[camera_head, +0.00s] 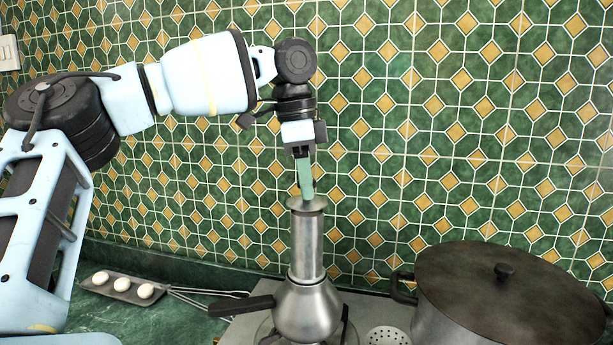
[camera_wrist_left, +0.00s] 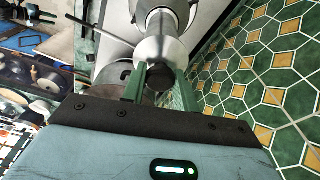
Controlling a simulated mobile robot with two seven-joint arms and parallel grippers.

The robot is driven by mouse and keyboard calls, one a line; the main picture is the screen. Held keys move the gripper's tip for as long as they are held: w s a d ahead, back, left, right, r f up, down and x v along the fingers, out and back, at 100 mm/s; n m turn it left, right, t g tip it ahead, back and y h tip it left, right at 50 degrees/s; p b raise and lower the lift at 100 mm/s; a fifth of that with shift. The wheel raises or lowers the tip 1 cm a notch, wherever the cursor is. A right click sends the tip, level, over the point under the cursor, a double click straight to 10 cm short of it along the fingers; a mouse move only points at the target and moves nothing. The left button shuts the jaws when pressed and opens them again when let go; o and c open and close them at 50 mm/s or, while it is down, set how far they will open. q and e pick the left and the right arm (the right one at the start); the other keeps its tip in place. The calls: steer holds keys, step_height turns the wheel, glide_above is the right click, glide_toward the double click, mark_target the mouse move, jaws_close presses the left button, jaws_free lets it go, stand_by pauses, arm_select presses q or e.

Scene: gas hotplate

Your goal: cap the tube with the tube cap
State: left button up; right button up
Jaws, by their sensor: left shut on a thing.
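The tube (camera_head: 306,250) is a grey metal cylinder standing upright on a rounded metal pot (camera_head: 307,308) with a dark handle. The tube cap (camera_head: 315,205) appears as a wider metal disc at the tube's top; I cannot tell whether it is fully seated. My left gripper (camera_head: 305,196) points down with its green fingers at the cap. In the left wrist view the fingers stand either side of the cap's dark knob (camera_wrist_left: 160,78), shut on it. The metal below shows behind the knob. My right gripper is not in view.
A large dark-lidded pot (camera_head: 500,290) stands at the right. A dark tray with white eggs (camera_head: 122,285) lies at the left on the green counter (camera_head: 150,325). A green and yellow tiled wall (camera_head: 430,130) rises close behind the tube.

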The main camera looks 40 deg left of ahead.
arm_select(q)
steer(key=shift+f, duration=0.65)
steer(key=o, duration=1)
steer(key=shift+o, duration=0.2)
steer(key=shift+r, duration=0.1)
steer(key=r, duration=0.7)
steer(key=shift+s+a+r+b, duration=0.25)
steer(key=shift+s+a+b, duration=0.1)
steer(key=shift+s+a, duration=0.05)
steer(key=shift+f, duration=0.1)
